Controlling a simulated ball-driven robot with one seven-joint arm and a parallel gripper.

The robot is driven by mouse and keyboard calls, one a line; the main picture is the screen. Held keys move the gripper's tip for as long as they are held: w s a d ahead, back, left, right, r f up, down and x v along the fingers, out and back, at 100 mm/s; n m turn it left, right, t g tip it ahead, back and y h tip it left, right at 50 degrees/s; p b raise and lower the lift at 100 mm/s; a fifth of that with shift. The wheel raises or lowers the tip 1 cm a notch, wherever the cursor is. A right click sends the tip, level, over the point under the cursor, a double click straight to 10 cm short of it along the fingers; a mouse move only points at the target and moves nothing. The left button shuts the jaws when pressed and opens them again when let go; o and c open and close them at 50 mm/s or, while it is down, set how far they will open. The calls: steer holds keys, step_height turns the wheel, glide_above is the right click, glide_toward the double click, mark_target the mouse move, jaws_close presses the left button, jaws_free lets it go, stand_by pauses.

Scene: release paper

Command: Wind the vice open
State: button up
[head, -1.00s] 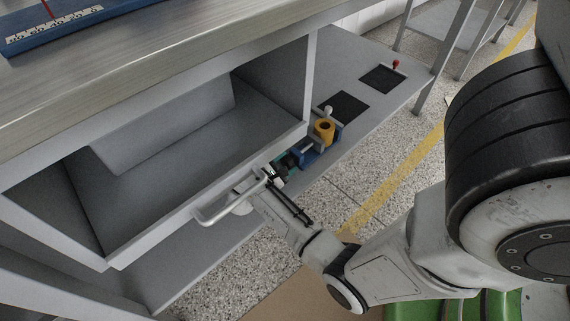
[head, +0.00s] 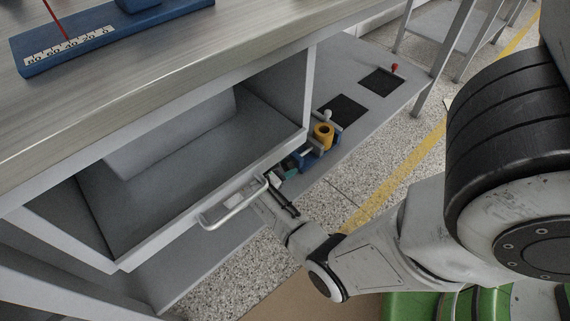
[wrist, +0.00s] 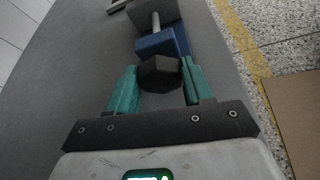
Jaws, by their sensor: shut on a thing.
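The vice (head: 318,157) is blue with grey jaw plates and stands on the low grey shelf. A yellow hollow cylinder (head: 323,138) sits upright at its jaws; I cannot tell how tightly it is held. In the wrist view the blue vice block (wrist: 165,42) has a grey rod behind it and a dark hexagonal knob (wrist: 160,75) on the near side. My gripper (wrist: 160,80) has its teal fingers on either side of this knob and is shut on it. In the head view my gripper (head: 284,174) is at the vice's near end, partly hidden.
An open grey drawer (head: 205,205) with a bar handle (head: 235,204) lies close left of my gripper. Two dark square pads (head: 343,110) and a red knob (head: 394,68) are farther along the shelf. A workbench with a blue scale (head: 65,50) is above.

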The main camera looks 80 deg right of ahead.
steer(key=n, duration=0.1)
steer(key=n+g+y+p, duration=0.1)
steer(key=shift+w+d+n+g, duration=0.1)
steer(key=shift+w+n+g, duration=0.05)
steer(key=shift+n+g, duration=0.15)
steer(key=shift+w+f+n+g+y, duration=0.1)
steer(key=shift+n+g+y, duration=0.3)
steer(key=shift+n+g, duration=0.6)
steer(key=shift+d+n, duration=0.1)
steer(key=shift+n, duration=0.2)
steer(key=o, duration=1)
